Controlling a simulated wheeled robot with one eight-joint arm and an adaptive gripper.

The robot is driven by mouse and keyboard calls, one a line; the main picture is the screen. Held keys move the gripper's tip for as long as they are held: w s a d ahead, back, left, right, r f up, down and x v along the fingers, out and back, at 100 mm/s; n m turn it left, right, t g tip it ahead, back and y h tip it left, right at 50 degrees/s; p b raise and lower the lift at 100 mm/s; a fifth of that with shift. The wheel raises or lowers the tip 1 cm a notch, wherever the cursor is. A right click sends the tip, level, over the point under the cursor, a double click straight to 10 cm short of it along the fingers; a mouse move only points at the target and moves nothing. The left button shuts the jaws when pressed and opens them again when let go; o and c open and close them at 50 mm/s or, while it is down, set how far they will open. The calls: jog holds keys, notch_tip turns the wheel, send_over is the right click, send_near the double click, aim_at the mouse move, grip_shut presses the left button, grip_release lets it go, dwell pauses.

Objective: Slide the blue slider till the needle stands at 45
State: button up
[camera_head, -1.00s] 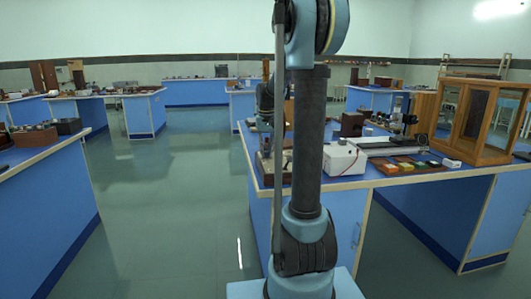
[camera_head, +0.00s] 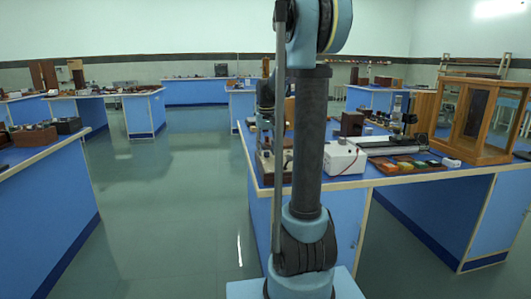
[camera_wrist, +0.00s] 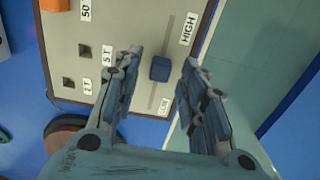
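In the wrist view, the blue slider (camera_wrist: 160,68) is a small block on a straight slot in a pale grey panel (camera_wrist: 130,20). The slot runs between a HIGH label (camera_wrist: 188,29) and a LOW label (camera_wrist: 164,106). The slider stands partway along it. My gripper (camera_wrist: 161,60) is open, with one finger on each side of the slider and a gap on both sides. The head view shows the end of my arm above the bench, partly hidden by my upright link. No needle or dial is readable in either view.
The panel also carries labels such as 5 T (camera_wrist: 107,54) and small dark square holes. In the head view, a white box (camera_head: 344,159), a tray of coloured pieces (camera_head: 415,164) and a wooden glass-fronted cabinet (camera_head: 480,120) stand on the blue bench. The aisle floor at left is clear.

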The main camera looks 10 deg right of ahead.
notch_tip(320, 180, up, 11)
dwell(0.4)
jog(key=s+f+t, duration=0.1)
jog(key=s+f, duration=0.4)
jog(key=s, duration=0.5)
jog(key=s+f, duration=0.4)
jog(key=s, duration=0.6)
jog(key=s+f+t, duration=0.1)
jog(key=s+f, duration=1.3)
jog(key=f, duration=0.1)
jog(key=shift+w+f, duration=0.25)
jog(key=shift+w, duration=0.2)
